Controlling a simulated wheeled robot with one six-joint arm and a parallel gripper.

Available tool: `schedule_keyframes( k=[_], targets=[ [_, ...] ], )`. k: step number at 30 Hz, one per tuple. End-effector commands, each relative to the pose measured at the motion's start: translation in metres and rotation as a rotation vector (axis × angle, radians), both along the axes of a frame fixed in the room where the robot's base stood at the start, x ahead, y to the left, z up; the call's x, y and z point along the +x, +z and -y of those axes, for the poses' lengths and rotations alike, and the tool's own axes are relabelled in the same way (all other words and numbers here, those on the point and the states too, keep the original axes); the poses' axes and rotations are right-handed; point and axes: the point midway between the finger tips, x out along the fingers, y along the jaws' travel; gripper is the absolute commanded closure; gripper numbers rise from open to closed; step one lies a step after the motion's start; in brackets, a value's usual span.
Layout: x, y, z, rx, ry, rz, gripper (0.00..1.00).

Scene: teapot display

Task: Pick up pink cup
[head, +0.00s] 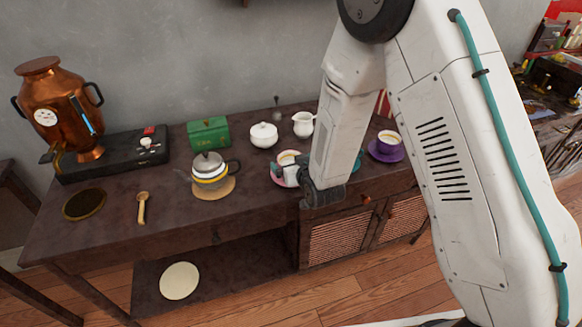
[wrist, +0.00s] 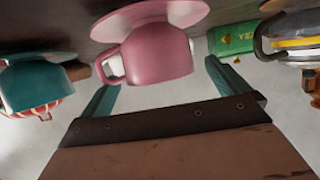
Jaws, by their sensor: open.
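The pink cup (wrist: 150,58) fills the upper middle of the wrist view, which appears upside down. Its handle points left and its pink saucer (wrist: 185,12) shows above it. My gripper (wrist: 163,82) is open, with one teal finger on each side of the cup. I cannot tell whether either finger touches it. In the head view the pink cup (head: 288,158) and its saucer (head: 277,178) are on the dark table, partly hidden behind my wrist. The fingers are not clear in that view.
A teal cup (wrist: 38,80) stands close beside the pink one. A purple cup (head: 388,141) on its saucer is further right. A teapot (head: 209,170), a green tin (head: 208,132), a sugar bowl (head: 264,135) and a creamer (head: 303,124) stand left and behind. The front table edge is near.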

Motion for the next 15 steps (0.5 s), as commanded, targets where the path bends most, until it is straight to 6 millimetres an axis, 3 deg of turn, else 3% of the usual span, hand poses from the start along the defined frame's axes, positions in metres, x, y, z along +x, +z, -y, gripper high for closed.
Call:
schedule_keyframes(
  k=[7,15],
  targets=[
    [0.032,-0.014,-0.009,0.000,0.000,0.000,0.00],
    [0.036,-0.016,-0.010,0.000,0.000,-0.001,0.00]
  ],
)
